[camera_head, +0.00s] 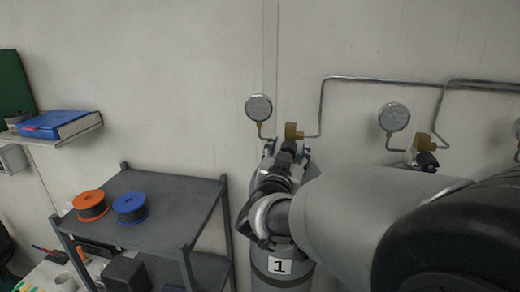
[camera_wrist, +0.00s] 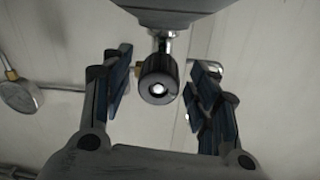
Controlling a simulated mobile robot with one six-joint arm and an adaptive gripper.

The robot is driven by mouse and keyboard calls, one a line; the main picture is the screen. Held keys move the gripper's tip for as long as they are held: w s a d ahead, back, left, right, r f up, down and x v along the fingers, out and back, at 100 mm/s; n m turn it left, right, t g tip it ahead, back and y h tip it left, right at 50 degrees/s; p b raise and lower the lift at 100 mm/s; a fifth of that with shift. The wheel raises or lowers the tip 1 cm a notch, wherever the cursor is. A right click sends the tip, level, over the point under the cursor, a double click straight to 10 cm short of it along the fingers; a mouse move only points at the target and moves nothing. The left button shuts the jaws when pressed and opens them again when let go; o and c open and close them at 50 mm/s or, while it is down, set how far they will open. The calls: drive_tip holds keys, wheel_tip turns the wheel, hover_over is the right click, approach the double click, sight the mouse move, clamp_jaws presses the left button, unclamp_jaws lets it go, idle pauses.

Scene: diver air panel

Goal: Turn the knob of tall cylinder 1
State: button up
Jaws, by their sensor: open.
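Tall cylinder 1 (camera_head: 279,266) is grey, with a white label reading 1, and stands upright below my arm in the head view. My arm hides most of its upper part. Its black ribbed knob (camera_wrist: 158,76) sits between the two fingers of my gripper (camera_head: 287,152) in the wrist view. The fingers are open, one on each side, with a visible gap to the knob on both sides. In the head view the knob is mostly hidden by my gripper, beside a brass fitting (camera_head: 292,131).
A round gauge (camera_head: 259,107) is on the wall left of the brass fitting. A second gauge (camera_head: 394,117) and another black knob (camera_head: 428,162) are to the right. A grey shelf cart (camera_head: 165,224) with orange and blue spools stands left of the cylinder.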

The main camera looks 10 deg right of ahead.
drive_tip(key=shift+s, duration=0.1)
drive_tip(key=v, duration=1.1)
drive_tip(key=shift+s+a, duration=0.2)
drive_tip(key=shift+s, duration=0.15)
